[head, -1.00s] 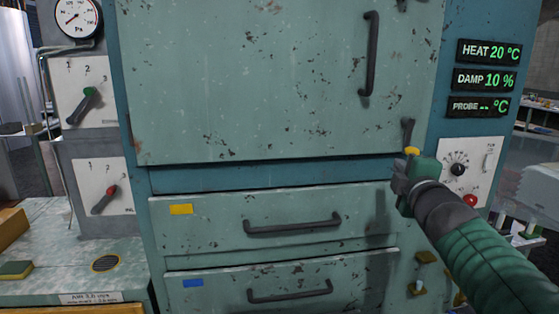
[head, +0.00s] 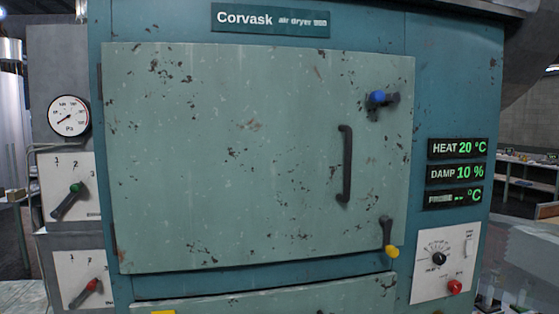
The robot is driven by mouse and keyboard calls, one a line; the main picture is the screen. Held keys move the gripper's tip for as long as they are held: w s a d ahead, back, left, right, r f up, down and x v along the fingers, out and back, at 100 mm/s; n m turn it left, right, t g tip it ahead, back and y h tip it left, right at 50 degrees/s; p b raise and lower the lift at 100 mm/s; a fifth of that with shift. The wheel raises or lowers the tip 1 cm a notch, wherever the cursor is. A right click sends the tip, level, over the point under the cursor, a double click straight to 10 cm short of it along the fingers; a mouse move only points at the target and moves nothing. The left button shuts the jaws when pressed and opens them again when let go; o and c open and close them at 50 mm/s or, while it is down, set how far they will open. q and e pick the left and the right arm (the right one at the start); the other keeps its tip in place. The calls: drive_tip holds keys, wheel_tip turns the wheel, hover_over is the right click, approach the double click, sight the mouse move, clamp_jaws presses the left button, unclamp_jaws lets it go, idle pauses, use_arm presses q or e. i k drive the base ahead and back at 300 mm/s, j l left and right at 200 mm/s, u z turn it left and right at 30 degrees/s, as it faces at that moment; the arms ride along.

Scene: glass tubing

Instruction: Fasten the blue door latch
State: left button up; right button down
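The blue door latch (head: 378,98) is near the upper right corner of the pale green dryer door (head: 230,150). Its blue knob is at the left and a short dark arm reaches to the right, roughly level. Whether it grips the frame cannot be told. A second latch with a yellow tip (head: 391,251) is at the door's lower right corner. It hangs nearly straight down. The door looks closed against the teal cabinet (head: 452,60). Neither of my grippers is in view.
A dark vertical door handle (head: 345,165) stands out between the two latches. Right of the door are lit readouts (head: 457,172) and a white dial panel (head: 444,262). A gauge (head: 69,117) and lever switches (head: 68,201) are at the left. The space before the door is clear.

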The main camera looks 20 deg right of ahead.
sight(378, 95)
drive_tip(key=z, duration=1.35)
